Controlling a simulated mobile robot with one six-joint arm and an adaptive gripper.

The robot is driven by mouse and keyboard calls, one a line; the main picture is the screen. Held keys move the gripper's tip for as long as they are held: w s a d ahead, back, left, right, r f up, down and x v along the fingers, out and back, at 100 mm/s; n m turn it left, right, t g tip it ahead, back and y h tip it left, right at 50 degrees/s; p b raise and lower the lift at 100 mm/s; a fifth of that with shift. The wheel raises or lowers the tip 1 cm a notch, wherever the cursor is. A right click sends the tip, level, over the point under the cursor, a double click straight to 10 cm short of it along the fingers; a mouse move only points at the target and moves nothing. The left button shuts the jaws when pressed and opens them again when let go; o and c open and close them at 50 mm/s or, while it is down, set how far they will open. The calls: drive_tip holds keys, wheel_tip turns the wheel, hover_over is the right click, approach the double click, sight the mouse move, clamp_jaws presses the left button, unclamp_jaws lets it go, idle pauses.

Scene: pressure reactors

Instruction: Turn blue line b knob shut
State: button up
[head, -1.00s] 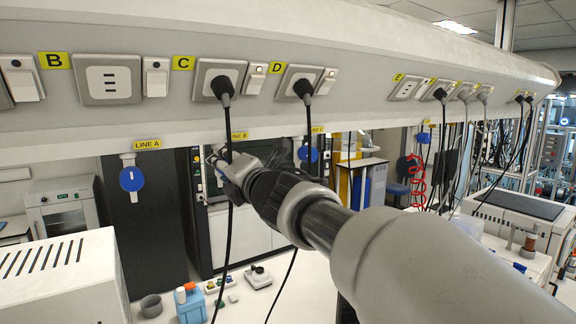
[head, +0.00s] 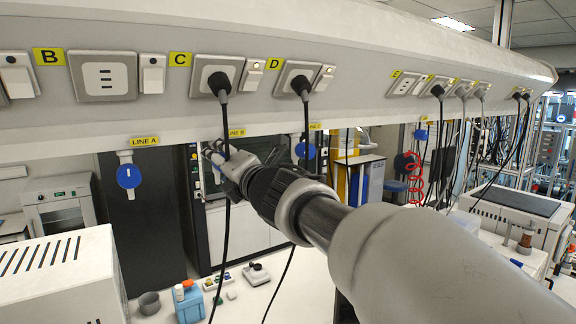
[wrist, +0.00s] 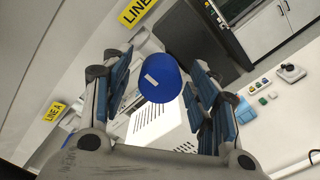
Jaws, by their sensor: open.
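The LINE B label (head: 237,133) sits on the lower edge of the overhead service panel. My gripper (head: 214,157) is just below it in the head view, where the line b knob is hidden behind my arm. In the wrist view a round blue knob (wrist: 157,78) with a white mark on its face hangs beside a partly cut-off LINE label (wrist: 137,10). My gripper (wrist: 160,95) is open, with one blue-padded finger on each side of that knob. Gaps show on both sides. I cannot tell whether the knob is at fingertip depth.
The blue line A knob (head: 129,176) hangs left and another blue knob (head: 305,151) hangs right of my gripper. Black cables (head: 226,240) hang from the sockets, one passing in front of my gripper. A white bench below holds a blue container (head: 188,303) and small items.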

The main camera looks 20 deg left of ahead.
drive_tip(key=v, duration=1.2)
drive_tip(key=shift+w, duration=0.1)
